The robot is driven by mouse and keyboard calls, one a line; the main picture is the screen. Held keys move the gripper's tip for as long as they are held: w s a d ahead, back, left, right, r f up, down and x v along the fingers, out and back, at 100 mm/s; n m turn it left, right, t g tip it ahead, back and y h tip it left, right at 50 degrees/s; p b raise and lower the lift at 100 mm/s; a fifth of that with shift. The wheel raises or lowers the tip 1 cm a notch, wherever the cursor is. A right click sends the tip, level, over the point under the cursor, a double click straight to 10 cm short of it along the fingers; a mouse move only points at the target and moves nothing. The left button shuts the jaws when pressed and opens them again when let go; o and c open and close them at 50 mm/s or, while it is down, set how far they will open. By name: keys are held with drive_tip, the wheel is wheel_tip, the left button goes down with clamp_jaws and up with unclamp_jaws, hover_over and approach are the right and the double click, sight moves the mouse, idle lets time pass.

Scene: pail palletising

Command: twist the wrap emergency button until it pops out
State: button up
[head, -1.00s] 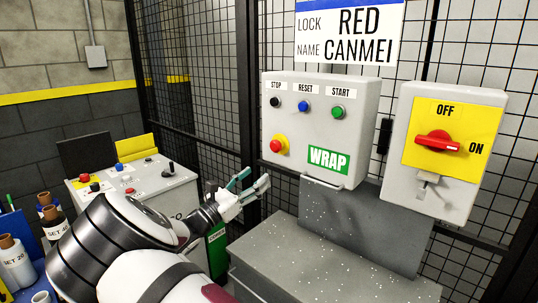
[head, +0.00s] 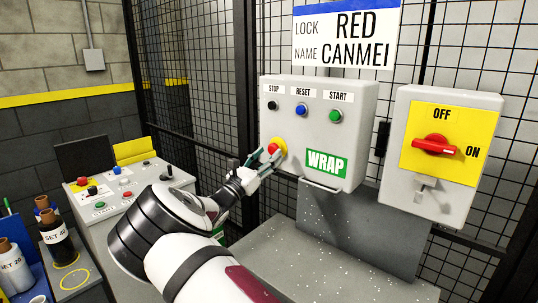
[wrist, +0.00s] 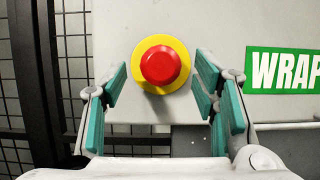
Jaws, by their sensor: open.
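The wrap emergency button is a red mushroom knob (head: 274,149) on a yellow round base, low on the left of the grey WRAP control box (head: 352,110). In the wrist view the red knob (wrist: 160,65) sits ahead of and between the fingers, a little above the picture's middle. My gripper (head: 266,159) is open and empty, with its teal-padded fingers close to the button. In the wrist view my gripper (wrist: 160,90) has one finger on each side of the button, with visible gaps to the knob. I cannot tell how far the fingertips are from the box face.
Stop (head: 272,105), reset (head: 301,109) and start (head: 335,116) buttons sit above on the same box. A red rotary switch (head: 434,145) on a yellow plate is to the right. A control desk (head: 135,190) and bottles (head: 57,238) stand left. Mesh fence lies behind.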

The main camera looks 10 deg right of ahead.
drive_tip(key=shift+w+d+r, duration=0.2)
drive_tip(key=shift+w+d, duration=0.1)
drive_tip(key=shift+d, duration=0.2)
drive_tip(key=c, duration=1.2)
drive_tip(key=shift+o, duration=0.2)
drive_tip(key=shift+m, duration=0.3)
drive_tip(key=m+g+h+b, duration=0.1)
drive_tip(key=m+g+b, duration=0.1)
drive_tip(key=m, duration=0.2)
drive_tip(key=shift+w+a+b, duration=0.1)
drive_tip(key=shift+w+b, duration=0.1)
drive_tip(key=shift+b, duration=0.15)
drive_tip(key=shift+m+g+h+b, duration=0.4)
drive_tip(key=shift+m+g+b, duration=0.7)
drive_tip(key=shift+m, duration=1.3)
drive_tip(key=shift+g, duration=0.3)
